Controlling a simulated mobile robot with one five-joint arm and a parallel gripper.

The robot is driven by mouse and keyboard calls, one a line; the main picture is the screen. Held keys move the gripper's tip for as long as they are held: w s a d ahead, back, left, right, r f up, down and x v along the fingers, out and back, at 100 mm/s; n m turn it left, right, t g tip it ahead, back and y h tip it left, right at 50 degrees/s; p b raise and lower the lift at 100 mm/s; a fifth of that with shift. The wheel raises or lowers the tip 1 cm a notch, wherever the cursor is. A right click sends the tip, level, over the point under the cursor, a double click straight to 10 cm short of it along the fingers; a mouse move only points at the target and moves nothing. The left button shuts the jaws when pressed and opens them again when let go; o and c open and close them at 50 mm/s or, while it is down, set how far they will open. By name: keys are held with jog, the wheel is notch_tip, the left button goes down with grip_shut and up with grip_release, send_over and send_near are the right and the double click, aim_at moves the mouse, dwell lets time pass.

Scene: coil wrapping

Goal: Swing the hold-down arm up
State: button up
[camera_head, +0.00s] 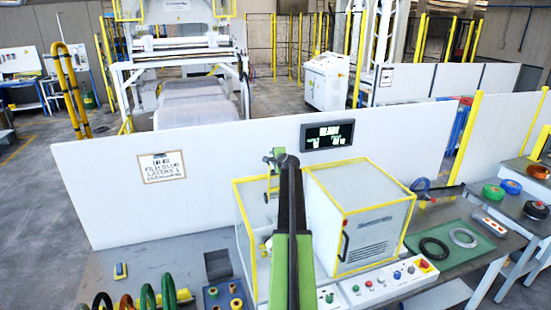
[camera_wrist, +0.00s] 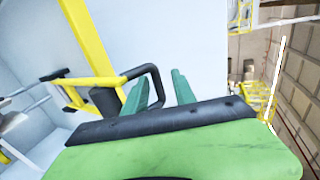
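The hold-down arm, a yellow bar with a black loop handle (camera_wrist: 152,72), shows left of center in the wrist view. A dark cylinder (camera_wrist: 105,100) sits beside it. In the head view the machine's left bay (camera_head: 252,215) is open, but my arm covers much of it. My gripper (camera_wrist: 160,90) is open, its two green fingers apart. The left finger overlaps the loop, and the loop's right leg shows between the fingers. I cannot tell whether they touch. In the head view my gripper (camera_head: 278,155) is small, above the bay, and its grip is unclear there.
A yellow-edged cabinet (camera_head: 365,215) stands right of my arm. A control panel (camera_head: 385,285) lies in front. A white partition (camera_head: 225,165) with a lit display (camera_head: 327,134) stands behind. Coils lie on a green mat (camera_head: 450,246); colored coils (camera_head: 148,297) stand at lower left.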

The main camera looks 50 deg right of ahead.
jog(key=p+v, duration=0.6)
jog(key=v, duration=1.1)
jog(key=shift+a, duration=0.2)
